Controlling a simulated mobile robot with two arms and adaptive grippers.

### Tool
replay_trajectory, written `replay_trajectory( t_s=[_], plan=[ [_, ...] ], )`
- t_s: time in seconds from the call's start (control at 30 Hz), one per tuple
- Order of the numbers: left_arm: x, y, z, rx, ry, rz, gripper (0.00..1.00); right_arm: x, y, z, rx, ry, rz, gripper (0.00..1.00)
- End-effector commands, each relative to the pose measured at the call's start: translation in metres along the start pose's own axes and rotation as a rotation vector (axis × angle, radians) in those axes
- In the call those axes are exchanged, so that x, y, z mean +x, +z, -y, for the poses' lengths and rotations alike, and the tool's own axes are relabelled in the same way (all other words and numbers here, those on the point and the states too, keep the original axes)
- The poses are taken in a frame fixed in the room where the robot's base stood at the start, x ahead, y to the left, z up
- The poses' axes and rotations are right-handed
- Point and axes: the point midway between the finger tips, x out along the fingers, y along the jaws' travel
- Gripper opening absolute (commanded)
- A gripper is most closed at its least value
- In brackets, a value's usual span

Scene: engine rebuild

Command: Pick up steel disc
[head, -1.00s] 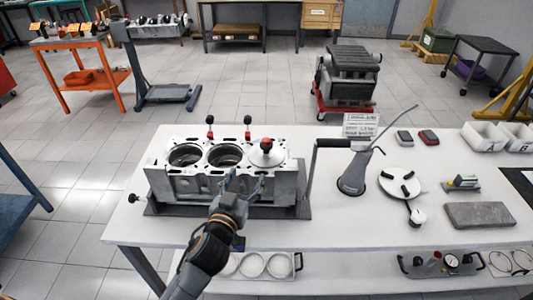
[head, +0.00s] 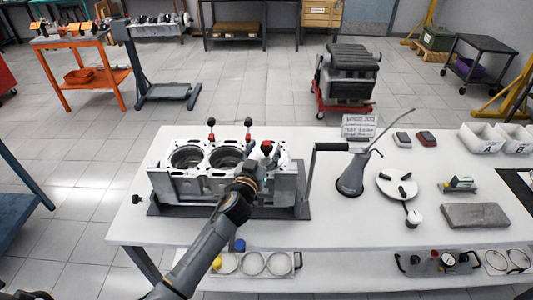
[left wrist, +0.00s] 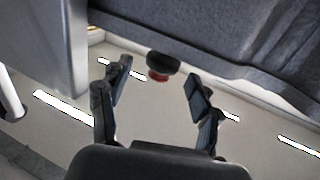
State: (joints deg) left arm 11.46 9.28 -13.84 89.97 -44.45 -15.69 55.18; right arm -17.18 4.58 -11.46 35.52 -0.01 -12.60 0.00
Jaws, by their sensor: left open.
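The engine block (head: 176,185) lies on the white bench. At its right bore, a red and black knob (head: 266,147) stands up where a grey steel disc shows earlier; now my arm hides most of that disc. My left gripper (head: 264,172) is over the right end of the block, just in front of the knob. In the left wrist view its fingers (left wrist: 155,100) are spread and empty. There the knob (left wrist: 163,65) appears beyond and between the fingertips, not visibly touched. My right gripper is out of view.
A black crank handle (head: 312,165) and an oil can (head: 351,176) stand right of the block. A pale round plate with black pieces (head: 397,193) lies further right.

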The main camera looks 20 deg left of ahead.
Motion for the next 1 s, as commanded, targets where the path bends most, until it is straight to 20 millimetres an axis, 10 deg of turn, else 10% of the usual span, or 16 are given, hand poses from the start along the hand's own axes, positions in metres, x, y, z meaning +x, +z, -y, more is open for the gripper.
replay_trajectory(
  t_s=[0.47, 0.77, 1.0],
  plan=[
    [0.024, 0.0, 0.0, -0.001, 0.0, 0.0, 0.63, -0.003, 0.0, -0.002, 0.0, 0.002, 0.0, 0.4],
    [0.024, 0.0, 0.0, 0.0, 0.0, 0.0, 0.02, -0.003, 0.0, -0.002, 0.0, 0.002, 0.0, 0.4],
    [0.024, -0.001, 0.0, 0.0, 0.001, -0.002, 0.0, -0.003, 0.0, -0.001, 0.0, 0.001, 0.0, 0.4]
  ],
)
